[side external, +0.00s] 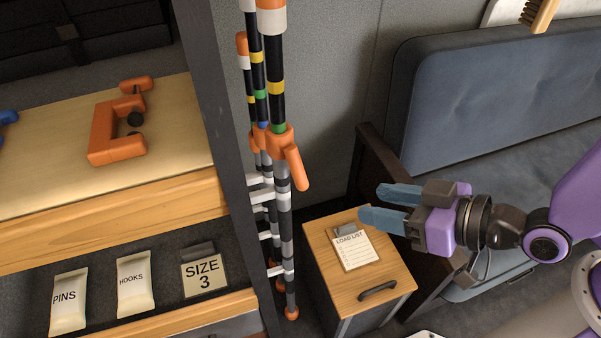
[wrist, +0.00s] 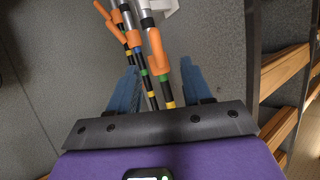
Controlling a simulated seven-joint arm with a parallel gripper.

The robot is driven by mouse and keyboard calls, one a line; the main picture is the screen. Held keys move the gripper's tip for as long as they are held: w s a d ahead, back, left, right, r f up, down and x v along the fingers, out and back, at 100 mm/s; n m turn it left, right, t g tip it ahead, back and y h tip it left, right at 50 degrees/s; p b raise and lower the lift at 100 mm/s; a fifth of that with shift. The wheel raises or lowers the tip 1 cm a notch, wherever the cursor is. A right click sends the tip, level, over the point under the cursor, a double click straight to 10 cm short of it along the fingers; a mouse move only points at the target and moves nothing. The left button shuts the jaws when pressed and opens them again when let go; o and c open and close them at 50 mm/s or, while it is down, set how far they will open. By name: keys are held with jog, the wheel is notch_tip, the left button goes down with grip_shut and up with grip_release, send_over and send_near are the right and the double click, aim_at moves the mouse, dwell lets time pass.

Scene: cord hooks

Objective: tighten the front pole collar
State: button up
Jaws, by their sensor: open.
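The front pole (side external: 277,75) stands upright, banded in black, yellow, green and grey. Its orange collar (side external: 280,143) is at mid-height, with an orange lever (side external: 297,168) slanting down to the right, its lower end apart from the pole. In the wrist view the front collar (wrist: 158,62) shows between my fingers, farther off. My gripper (side external: 375,206) is open and empty, with blue fingers pointing left toward the poles. It is to the right of the lever and a little lower in the side view, with a clear gap between them.
Other banded poles with orange collars (wrist: 115,32) stand close behind the front one. A dark shelf post (side external: 225,130) is just left. A wooden-topped cabinet (side external: 392,278) with a load list is below my gripper; a blue padded bench (side external: 500,100) is behind.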

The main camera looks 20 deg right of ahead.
aim_at(304, 177)
jog(key=shift+t, duration=0.6)
jog(key=x, duration=1.7)
jog(key=shift+w+d, duration=0.15)
jog(key=shift+w, duration=0.25)
grip_shut()
